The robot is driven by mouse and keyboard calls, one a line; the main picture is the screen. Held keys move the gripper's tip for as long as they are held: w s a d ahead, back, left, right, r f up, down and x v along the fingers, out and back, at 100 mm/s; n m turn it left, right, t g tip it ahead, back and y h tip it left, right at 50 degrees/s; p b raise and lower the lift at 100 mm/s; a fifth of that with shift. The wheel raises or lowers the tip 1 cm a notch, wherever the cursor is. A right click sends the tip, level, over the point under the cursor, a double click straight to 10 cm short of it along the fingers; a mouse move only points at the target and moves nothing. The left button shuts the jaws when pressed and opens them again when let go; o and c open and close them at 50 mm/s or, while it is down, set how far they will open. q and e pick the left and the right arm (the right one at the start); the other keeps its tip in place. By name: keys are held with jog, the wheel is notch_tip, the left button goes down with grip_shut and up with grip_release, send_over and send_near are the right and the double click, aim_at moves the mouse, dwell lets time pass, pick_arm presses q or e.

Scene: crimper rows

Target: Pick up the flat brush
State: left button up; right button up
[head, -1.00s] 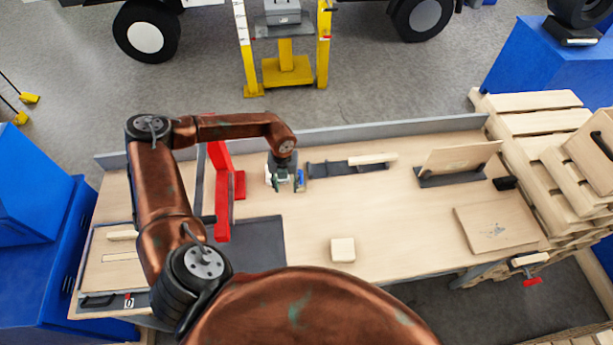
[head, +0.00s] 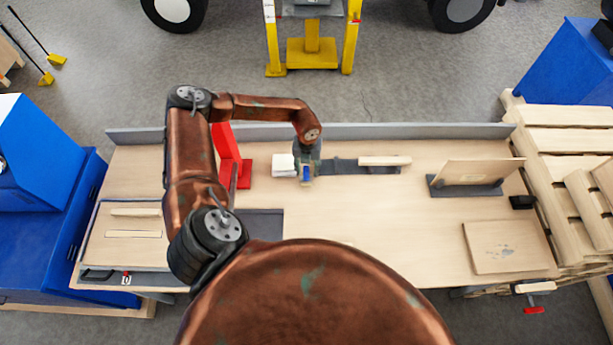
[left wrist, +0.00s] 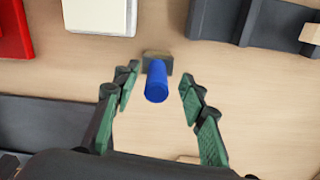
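The flat brush shows in the left wrist view as an upright blue handle (left wrist: 156,84) with a grey-brown block-like part at its end. In the head view its blue handle (head: 306,173) shows just below my left gripper (head: 306,166). In the left wrist view my left gripper (left wrist: 160,80) is open, with one green-padded finger on each side of the handle. A gap shows between the handle and each finger. The height of the fingers relative to the brush is hard to tell. My right gripper is in neither view.
A white block (head: 283,166) sits close left of the brush, with a red angled stand (head: 244,174) further left. A dark rail (head: 340,166) with a wooden piece (head: 385,161) lies to the right. A grey ledge (head: 420,131) runs along the table's back. The table's middle right is clear.

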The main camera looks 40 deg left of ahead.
pick_arm(q)
notch_tip(320, 180, down, 2)
jog(key=shift+s+f, duration=0.15)
jog(key=shift+a+f, duration=0.1)
jog(key=shift+f, duration=0.35)
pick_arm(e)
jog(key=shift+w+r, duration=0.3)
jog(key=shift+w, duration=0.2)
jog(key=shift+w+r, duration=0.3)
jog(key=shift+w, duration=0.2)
pick_arm(q)
jog(key=shift+c, duration=0.2)
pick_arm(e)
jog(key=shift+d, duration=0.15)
pick_arm(q)
jog(key=c, duration=0.5)
grip_shut()
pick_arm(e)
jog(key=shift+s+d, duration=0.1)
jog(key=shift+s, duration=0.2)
